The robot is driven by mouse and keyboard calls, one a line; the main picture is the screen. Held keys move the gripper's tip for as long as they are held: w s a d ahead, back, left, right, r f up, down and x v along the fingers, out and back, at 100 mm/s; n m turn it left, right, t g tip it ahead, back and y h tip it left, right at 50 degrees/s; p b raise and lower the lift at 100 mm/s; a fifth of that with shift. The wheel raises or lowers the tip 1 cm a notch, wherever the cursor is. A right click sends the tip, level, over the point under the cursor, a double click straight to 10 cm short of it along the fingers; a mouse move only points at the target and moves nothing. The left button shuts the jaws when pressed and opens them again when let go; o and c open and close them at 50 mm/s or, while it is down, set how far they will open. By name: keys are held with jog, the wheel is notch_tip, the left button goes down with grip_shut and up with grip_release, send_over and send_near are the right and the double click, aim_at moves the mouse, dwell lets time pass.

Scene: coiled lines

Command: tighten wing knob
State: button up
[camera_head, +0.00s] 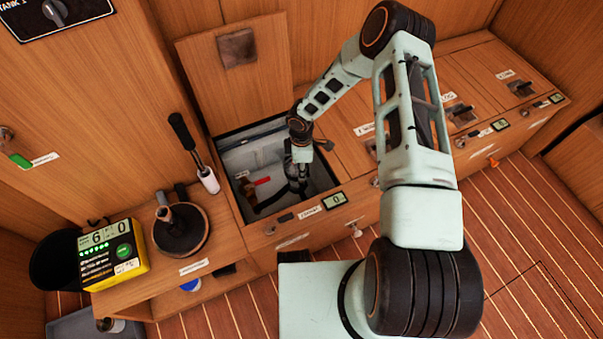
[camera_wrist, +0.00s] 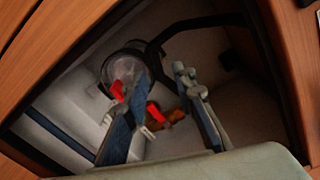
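My gripper (camera_head: 297,172) reaches down into the open locker (camera_head: 232,205). In the wrist view my gripper (camera_wrist: 164,80) has its two fingers apart, with a gap between them. A round fitting with a clear top and dark rim (camera_wrist: 122,66) sits beyond the left finger. A red handle (camera_wrist: 155,113) shows on both sides of that finger, partly hidden by it; it also shows in the head view (camera_head: 262,181). A small orange-brown piece (camera_wrist: 177,116) lies in view between the fingers. I cannot tell which part is the wing knob.
The raised wooden lid (camera_head: 238,75) stands behind the locker. A dark hose (camera_wrist: 205,22) curves across the locker, and its wooden edges are close around my arm. A winch (camera_head: 181,230), a dark-handled tool (camera_head: 190,145) and a yellow panel box (camera_head: 110,255) stand left.

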jog(key=shift+f, duration=0.95)
grip_shut()
